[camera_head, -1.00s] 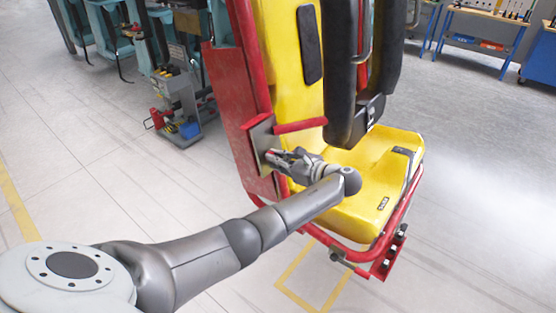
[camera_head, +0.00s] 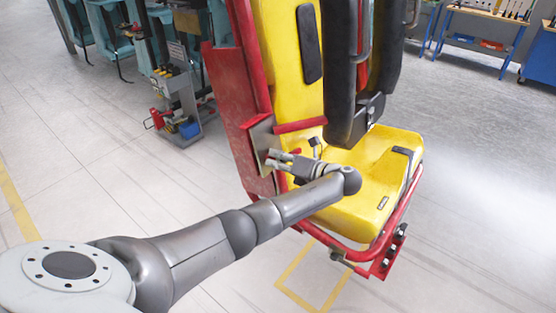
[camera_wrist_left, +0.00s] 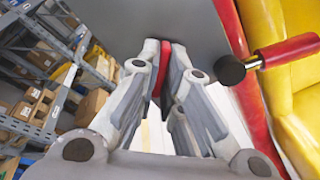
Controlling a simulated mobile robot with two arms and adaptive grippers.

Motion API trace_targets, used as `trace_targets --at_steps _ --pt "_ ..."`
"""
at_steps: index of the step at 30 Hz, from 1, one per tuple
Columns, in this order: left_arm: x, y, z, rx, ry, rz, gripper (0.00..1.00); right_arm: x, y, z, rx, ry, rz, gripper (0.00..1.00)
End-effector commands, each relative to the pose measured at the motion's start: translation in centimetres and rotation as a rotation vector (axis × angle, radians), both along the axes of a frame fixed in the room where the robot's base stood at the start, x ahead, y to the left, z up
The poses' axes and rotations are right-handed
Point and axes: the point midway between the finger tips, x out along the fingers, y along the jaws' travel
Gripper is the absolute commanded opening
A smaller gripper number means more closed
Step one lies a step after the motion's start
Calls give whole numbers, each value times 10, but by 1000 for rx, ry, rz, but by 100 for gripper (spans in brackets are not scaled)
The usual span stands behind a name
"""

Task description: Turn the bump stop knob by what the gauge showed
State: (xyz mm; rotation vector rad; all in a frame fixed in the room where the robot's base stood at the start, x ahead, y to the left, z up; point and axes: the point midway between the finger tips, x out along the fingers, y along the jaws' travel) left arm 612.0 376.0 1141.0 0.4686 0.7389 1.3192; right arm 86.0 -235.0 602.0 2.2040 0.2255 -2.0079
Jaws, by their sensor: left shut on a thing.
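My left gripper (camera_head: 272,158) reaches the grey plate (camera_head: 261,137) on the side of the yellow ride seat (camera_head: 372,155). In the left wrist view its fingers (camera_wrist_left: 164,80) are closed together on a red knob (camera_wrist_left: 146,79), in front of the grey plate (camera_wrist_left: 185,16). Only a red strip of the knob shows between the fingers; the rest is hidden. Any mark or scale on it cannot be seen. No gauge reading can be made out. My right gripper is not in view.
A red bar with a black round end (camera_wrist_left: 230,70) sticks out beside the plate. Black shoulder restraints (camera_head: 345,80) hang over the seat. A tool cart (camera_head: 180,105) stands at the back left. The floor at left is clear.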

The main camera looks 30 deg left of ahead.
Motion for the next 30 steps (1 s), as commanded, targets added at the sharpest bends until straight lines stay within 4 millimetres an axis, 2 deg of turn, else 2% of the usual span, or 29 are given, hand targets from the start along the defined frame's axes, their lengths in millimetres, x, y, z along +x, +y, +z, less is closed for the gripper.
trace_targets --at_steps 1,12,30 --pt "1 5 5 12 29 -4 0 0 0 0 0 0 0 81" --pt "2 6 6 28 218 -46 0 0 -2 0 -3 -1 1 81" --pt "2 6 6 31 264 -56 0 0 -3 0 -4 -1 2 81"
